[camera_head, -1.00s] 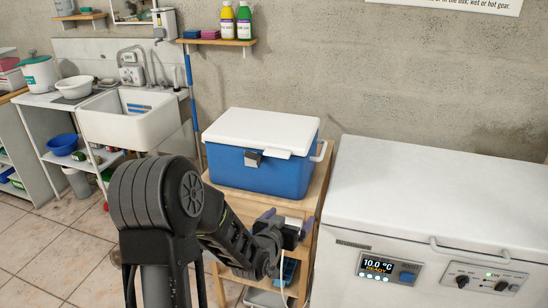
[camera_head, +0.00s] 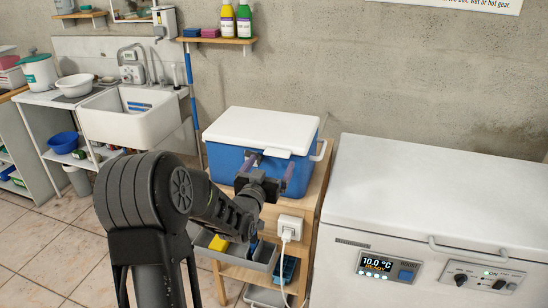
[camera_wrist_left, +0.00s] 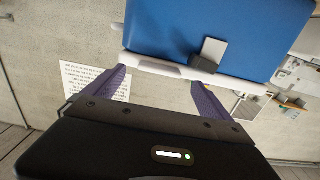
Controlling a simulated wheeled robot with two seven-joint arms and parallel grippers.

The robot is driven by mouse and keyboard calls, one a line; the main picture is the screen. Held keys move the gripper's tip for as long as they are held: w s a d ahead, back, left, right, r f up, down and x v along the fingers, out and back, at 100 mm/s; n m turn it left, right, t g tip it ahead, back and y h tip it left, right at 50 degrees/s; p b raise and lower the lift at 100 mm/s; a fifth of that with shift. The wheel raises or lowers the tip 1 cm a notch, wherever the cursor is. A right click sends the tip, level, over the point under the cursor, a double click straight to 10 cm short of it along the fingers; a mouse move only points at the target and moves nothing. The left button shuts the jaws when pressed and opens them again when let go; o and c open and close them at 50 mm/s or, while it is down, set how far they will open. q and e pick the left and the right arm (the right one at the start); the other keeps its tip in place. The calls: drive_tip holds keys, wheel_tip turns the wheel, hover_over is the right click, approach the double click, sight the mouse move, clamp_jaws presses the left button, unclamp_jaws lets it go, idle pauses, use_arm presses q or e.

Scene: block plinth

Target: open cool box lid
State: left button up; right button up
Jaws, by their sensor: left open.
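The cool box has a blue body (camera_head: 224,163) and a white lid (camera_head: 262,126), which lies shut on top. A white lip (camera_head: 277,153) juts from the lid's front edge. My left gripper (camera_head: 268,164) is at the box front, just below this lip, with its purple fingers spread and nothing between them in the head view. In the left wrist view, the open fingers (camera_wrist_left: 160,80) point at the white lid edge (camera_wrist_left: 150,64), and a grey latch (camera_wrist_left: 208,54) shows on the blue side near the right finger. Contact cannot be told. My gripper hides the latch in the head view.
The box stands on a wooden stand (camera_head: 312,200) with a socket (camera_head: 290,226) and a grey tray (camera_head: 250,256) on its front. A white chest freezer (camera_head: 435,200) is close on the right. A sink (camera_head: 130,118) is at the left, and the wall is behind.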

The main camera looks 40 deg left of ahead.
sight(275, 156)
use_arm(q)
drive_tip(key=shift+p+x, duration=0.35)
drive_tip(key=shift+x, duration=1.55)
